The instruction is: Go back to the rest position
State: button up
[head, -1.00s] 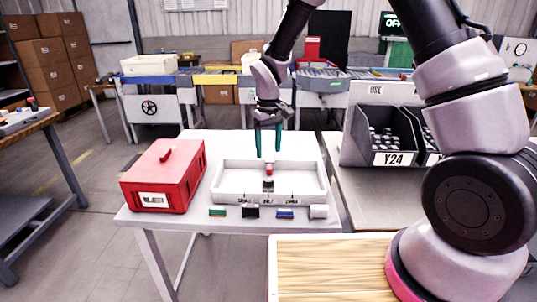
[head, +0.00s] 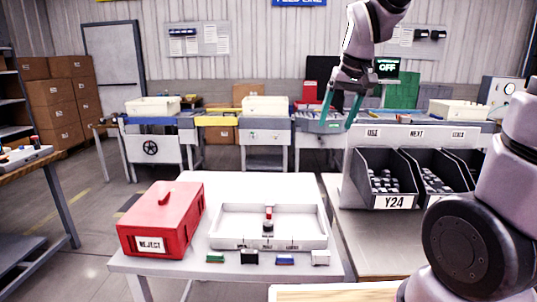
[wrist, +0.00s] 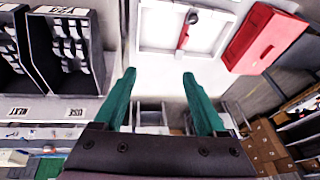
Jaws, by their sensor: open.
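My gripper (head: 341,108) is raised well above the tables in the head view, to the right of the white tray. Its two green fingers are apart with nothing between them, and this also shows in the wrist view (wrist: 158,100). The white tray (head: 225,241) sits on the white table.
A red box marked REJECT (head: 165,220) stands left of the tray. Small green (head: 215,257), black (head: 249,257), blue (head: 285,259) and white (head: 320,257) blocks line the tray's front. Space around my gripper looks clear.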

jog(key=s+d+r+m+t, duration=0.1)
jog(key=s+d+r+m, duration=0.1)
jog(key=s, duration=0.4)
jog(key=s+d+r+m+t, duration=0.2)
jog(key=s+d+r, duration=0.2)
jog(key=s, duration=0.3)
jog(key=shift+d+r+m+t, duration=0.3)
jog(key=shift+d, duration=0.45)
